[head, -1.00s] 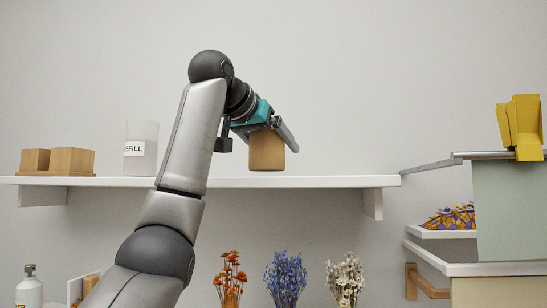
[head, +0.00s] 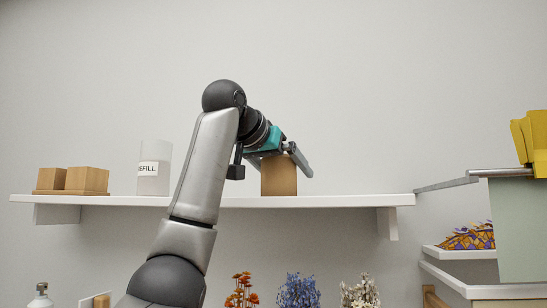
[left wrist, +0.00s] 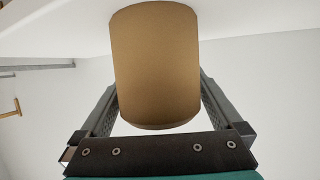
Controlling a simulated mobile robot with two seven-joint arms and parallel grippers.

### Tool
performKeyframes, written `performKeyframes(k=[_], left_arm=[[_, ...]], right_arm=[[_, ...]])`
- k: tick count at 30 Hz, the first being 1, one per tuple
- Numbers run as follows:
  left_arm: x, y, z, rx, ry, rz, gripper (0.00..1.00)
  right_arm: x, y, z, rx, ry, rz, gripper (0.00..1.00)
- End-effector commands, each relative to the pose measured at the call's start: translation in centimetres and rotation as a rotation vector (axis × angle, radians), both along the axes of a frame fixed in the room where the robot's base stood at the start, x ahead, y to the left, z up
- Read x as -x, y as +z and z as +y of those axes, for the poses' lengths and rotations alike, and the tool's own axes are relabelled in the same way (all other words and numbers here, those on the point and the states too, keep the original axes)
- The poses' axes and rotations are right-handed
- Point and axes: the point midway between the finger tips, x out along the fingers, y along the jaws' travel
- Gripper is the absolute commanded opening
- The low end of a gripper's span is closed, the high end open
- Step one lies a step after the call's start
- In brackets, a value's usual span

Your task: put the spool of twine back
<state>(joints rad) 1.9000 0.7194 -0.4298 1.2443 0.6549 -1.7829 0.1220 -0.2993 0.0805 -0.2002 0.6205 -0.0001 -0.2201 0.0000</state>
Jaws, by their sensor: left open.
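The spool of twine (head: 279,179), a plain tan cylinder, stands upright at the white wall shelf (head: 340,201), its lower end meeting the shelf's front edge line. My left gripper (head: 284,160) is at the spool's upper part, with the jaws open. In the left wrist view the spool (left wrist: 156,65) is between the two fingers of the gripper (left wrist: 157,95), one on each side. The spool's top is partly hidden by the gripper in the head view. My right gripper is not in view.
Left on the shelf are a jar labelled refill (head: 154,170) and two wooden blocks (head: 87,179) on a base. The shelf right of the spool is clear. Dried flowers (head: 298,291) show below. A yellow object (head: 532,140) is at the right.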

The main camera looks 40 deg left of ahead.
Motion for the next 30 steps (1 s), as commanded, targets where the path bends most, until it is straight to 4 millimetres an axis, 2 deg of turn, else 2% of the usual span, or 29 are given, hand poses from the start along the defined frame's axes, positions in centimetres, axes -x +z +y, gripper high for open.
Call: performKeyframes(k=[13,21,30], left_arm=[[8.5,3.6,-1.5,0.0,0.0,-0.006,1.0],[10.4,4.4,-1.9,-0.002,0.001,-0.003,1.0],[10.9,4.6,-2.1,0.001,0.0,0.0,1.0]], right_arm=[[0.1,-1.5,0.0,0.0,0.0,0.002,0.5],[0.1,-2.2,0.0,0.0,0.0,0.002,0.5],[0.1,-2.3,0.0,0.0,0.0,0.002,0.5]])
